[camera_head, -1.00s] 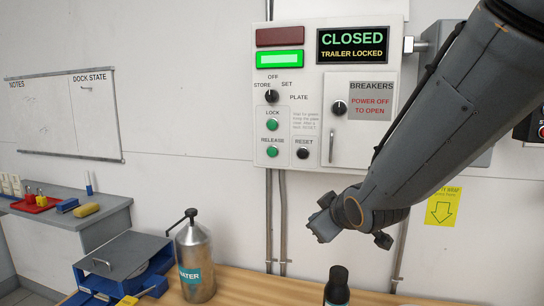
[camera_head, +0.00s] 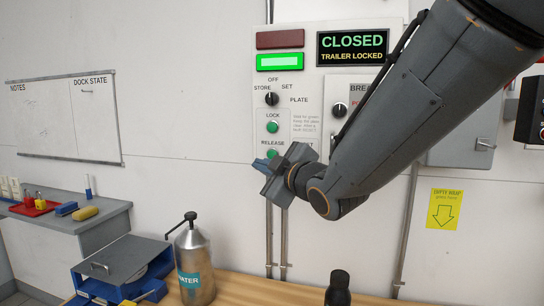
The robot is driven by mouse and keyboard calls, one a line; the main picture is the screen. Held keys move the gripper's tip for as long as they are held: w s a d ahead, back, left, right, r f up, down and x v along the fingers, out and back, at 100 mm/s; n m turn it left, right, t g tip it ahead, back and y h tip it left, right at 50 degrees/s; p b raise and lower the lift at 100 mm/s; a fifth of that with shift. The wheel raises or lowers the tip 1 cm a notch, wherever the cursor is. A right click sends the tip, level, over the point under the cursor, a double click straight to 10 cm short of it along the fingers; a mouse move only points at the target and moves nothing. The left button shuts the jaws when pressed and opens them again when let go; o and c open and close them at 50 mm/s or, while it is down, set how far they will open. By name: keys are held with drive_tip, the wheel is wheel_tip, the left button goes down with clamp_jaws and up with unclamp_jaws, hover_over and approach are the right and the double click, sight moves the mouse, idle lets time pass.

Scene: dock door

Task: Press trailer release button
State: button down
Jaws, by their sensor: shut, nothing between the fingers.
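The control panel (camera_head: 312,92) is on the wall, with its display (camera_head: 352,44) reading CLOSED, TRAILER LOCKED. The green RELEASE button (camera_head: 272,154) is at the panel's lower left, under its label, and its lower part is close to the gripper's tip in the picture. The green LOCK button (camera_head: 272,127) is above it. My gripper (camera_head: 262,165) is shut and empty, its tip just below and left of the RELEASE button in the picture. I cannot tell whether it touches the panel. My gripper and arm hide the RESET button and most of the breaker door.
A green lamp (camera_head: 280,61) is lit under a dark red one (camera_head: 280,39). A rotary knob (camera_head: 271,98) sits above the LOCK button. Below are a metal water bottle (camera_head: 195,265), a dark bottle (camera_head: 338,289) and a blue-grey device (camera_head: 125,262).

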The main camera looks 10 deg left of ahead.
drive_tip(key=w+d, duration=0.1)
drive_tip(key=w, duration=0.7)
drive_tip(key=shift+w+d, duration=0.15)
drive_tip(key=shift+w, duration=0.1)
idle(1.9)
drive_tip(key=shift+w, duration=0.35)
drive_tip(key=shift+w+d, duration=0.1)
drive_tip(key=shift+w, duration=0.3)
idle(0.6)
idle(0.4)
drive_tip(key=shift+s+b, duration=0.3)
drive_tip(key=shift+s, duration=0.55)
drive_tip(key=s, duration=0.3)
drive_tip(key=s+a, duration=0.1)
drive_tip(key=s, duration=0.1)
drive_tip(key=shift+b, duration=0.4)
